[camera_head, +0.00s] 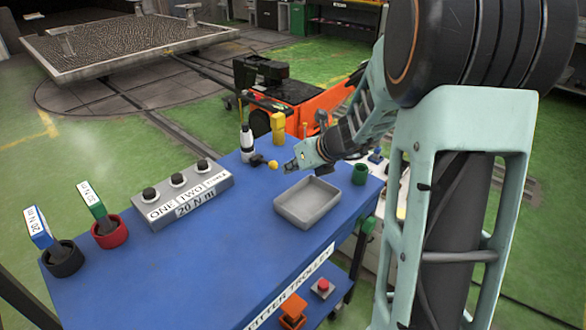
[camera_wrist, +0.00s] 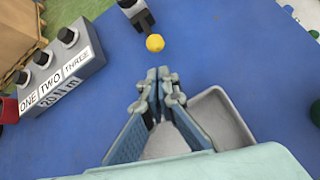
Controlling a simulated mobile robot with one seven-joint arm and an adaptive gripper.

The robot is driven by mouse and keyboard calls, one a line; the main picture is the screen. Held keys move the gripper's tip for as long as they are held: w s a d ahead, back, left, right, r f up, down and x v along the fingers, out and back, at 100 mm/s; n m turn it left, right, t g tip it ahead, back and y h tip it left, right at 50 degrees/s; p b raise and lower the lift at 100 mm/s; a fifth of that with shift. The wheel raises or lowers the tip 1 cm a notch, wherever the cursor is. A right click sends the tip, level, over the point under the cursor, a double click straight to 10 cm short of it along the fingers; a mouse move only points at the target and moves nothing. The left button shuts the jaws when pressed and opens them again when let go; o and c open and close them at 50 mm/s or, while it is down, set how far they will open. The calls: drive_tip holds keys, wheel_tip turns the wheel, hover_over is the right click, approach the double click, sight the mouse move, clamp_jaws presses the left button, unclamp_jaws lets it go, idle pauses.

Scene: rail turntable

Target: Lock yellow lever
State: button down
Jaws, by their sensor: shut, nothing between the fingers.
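A yellow ball knob (camera_head: 273,164) sits at the end of a short dark lever on an upright black-and-white fixture (camera_head: 247,142) at the back of the blue trolley top. In the wrist view the yellow knob (camera_wrist: 155,43) lies just beyond my fingertips, with the dark fixture (camera_wrist: 138,14) behind it. My gripper (camera_head: 288,168) is just right of the knob; in the wrist view my gripper (camera_wrist: 165,73) is shut and empty, with a visible gap to the knob. A separate yellow upright piece (camera_head: 278,128) stands farther back. I cannot tell whether the lever is locked.
A grey tray (camera_head: 308,220) lies below and beside my gripper. A grey box with several black knobs (camera_head: 188,196) stands left. Two cups with labelled tools (camera_head: 108,232) are at far left. A green cup (camera_head: 360,173) is to the right. The blue top (camera_head: 230,265) is clear at front.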

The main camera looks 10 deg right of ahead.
sight(266, 162)
drive_tip(key=b+x, duration=0.1)
drive_tip(key=x, duration=0.5)
drive_tip(key=shift+r, duration=0.1)
drive_tip(key=shift+r+p, duration=0.3)
drive_tip(key=shift+p, duration=0.45)
drive_tip(key=shift+g, duration=0.3)
drive_tip(key=shift+p, duration=0.4)
